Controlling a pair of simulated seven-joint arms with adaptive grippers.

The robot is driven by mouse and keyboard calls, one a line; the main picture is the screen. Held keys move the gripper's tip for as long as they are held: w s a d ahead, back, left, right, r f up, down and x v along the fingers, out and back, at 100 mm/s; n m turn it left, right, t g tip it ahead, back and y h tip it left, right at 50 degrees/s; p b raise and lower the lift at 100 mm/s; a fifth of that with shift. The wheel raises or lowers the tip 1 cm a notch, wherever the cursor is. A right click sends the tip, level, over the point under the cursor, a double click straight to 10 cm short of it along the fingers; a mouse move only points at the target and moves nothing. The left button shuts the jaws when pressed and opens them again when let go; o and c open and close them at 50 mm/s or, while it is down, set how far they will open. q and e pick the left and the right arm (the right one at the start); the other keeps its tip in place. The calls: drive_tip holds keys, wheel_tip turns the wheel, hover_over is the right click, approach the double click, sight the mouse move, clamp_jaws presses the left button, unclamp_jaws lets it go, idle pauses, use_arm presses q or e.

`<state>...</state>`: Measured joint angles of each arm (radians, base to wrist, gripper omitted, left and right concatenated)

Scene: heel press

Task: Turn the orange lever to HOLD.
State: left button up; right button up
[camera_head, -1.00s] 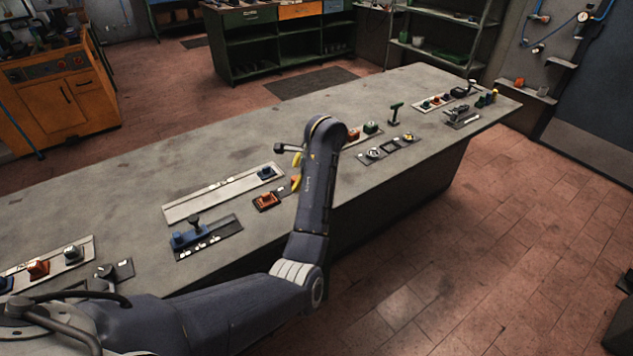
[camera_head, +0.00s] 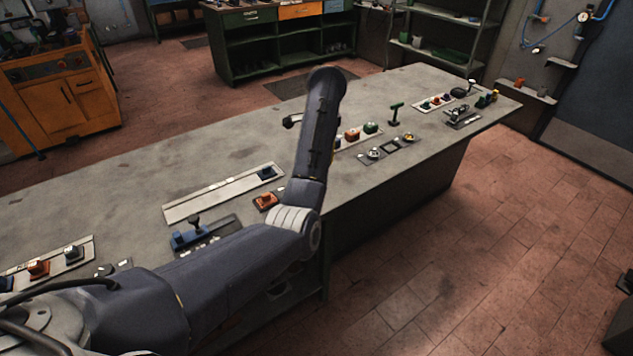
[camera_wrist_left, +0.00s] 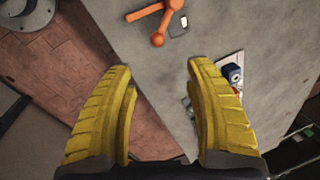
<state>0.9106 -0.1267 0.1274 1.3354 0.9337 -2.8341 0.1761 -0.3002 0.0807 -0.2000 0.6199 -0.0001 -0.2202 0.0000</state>
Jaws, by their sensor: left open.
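The orange lever (camera_wrist_left: 168,18) is at the top of the left wrist view, with a round knob end and a bar reaching left. A small pale label with a dark mark (camera_wrist_left: 179,26) lies beside it on the grey bench; I cannot read it. My left gripper (camera_wrist_left: 157,68) has its yellow fingers spread wide and empty. The lever lies beyond the fingertips, apart from them. In the head view my left arm hides the gripper's fingers, and I cannot make out the orange lever there. My right gripper is not in view.
In the left wrist view, a blue-and-white part (camera_wrist_left: 232,74) sits right of the fingers.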

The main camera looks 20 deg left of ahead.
use_arm(q)
drive_tip(key=f, duration=0.5)
drive_tip(key=w+a+f, duration=0.1)
drive_tip(key=f, duration=0.4)
drive_tip(key=w+f, duration=0.1)
drive_tip(key=f, duration=0.3)
drive_tip(key=shift+a+f, duration=0.4)
drive_tip(key=shift+c, duration=0.2)
clamp_jaws()
